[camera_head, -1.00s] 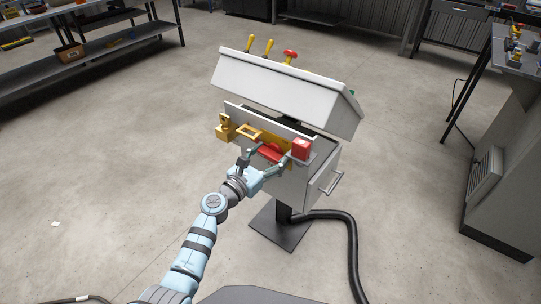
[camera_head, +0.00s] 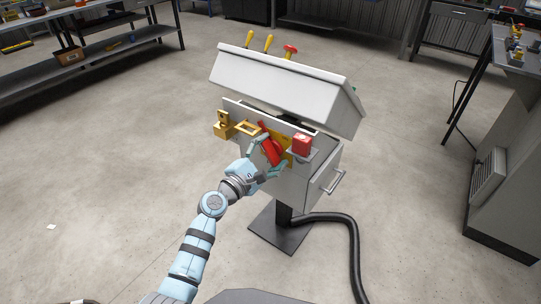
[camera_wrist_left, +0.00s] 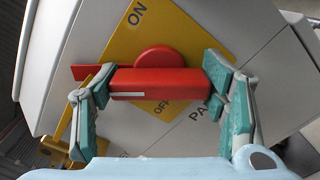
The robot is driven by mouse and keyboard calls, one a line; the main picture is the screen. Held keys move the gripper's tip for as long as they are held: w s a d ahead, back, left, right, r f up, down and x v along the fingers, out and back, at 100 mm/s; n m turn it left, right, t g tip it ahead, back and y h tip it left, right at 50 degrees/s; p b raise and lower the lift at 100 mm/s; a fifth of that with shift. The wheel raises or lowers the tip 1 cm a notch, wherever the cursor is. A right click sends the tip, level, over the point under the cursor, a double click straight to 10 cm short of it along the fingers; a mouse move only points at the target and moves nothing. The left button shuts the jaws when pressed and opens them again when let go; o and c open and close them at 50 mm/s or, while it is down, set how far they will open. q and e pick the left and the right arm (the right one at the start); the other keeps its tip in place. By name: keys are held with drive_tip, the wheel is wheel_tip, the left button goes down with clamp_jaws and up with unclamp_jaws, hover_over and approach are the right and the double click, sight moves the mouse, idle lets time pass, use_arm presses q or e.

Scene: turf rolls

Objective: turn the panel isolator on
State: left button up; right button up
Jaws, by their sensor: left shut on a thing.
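The isolator's red handle (camera_head: 271,150) is on the front of the grey panel box. It stands steeply tilted in the head view, its top leaning left. My left gripper (camera_wrist_left: 158,86) is shut on the handle, with one finger at each end of the red bar in the left wrist view. Behind it are a red round hub (camera_wrist_left: 160,58) and a yellow plate (camera_wrist_left: 190,40) marked ON and OFF. The plate also shows in the head view (camera_head: 287,158), partly hidden by the handle and fingers. I cannot tell exactly which mark the handle meets. My right gripper is out of view.
A brass padlock (camera_head: 222,124) and a yellow hasp (camera_head: 247,127) sit left of the handle, a red block (camera_head: 302,144) right. A sloped white hood (camera_head: 280,85) overhangs above. A black hose (camera_head: 352,240) runs from the stand. Open floor surrounds it.

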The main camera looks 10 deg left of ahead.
use_arm(q)
drive_tip(key=m+b, duration=0.1)
drive_tip(key=m, duration=0.2)
drive_tip(key=m+b, duration=0.1)
drive_tip(key=m, duration=0.1)
drive_tip(key=shift+f+m, duration=0.2)
drive_tip(key=shift+m, duration=0.2)
drive_tip(key=shift+m+b, duration=0.4)
drive_tip(key=shift+m, duration=0.5)
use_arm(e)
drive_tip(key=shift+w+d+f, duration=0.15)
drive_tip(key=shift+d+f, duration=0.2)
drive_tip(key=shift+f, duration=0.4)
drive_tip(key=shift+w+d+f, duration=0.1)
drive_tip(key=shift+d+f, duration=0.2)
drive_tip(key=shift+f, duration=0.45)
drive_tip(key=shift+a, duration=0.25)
use_arm(q)
drive_tip(key=o, duration=1.2)
drive_tip(key=shift+r, duration=0.1)
drive_tip(key=shift+c, duration=0.2)
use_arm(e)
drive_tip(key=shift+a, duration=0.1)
use_arm(q)
drive_tip(key=shift+s, duration=0.15)
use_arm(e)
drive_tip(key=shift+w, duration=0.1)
use_arm(q)
drive_tip(key=v, duration=1.2)
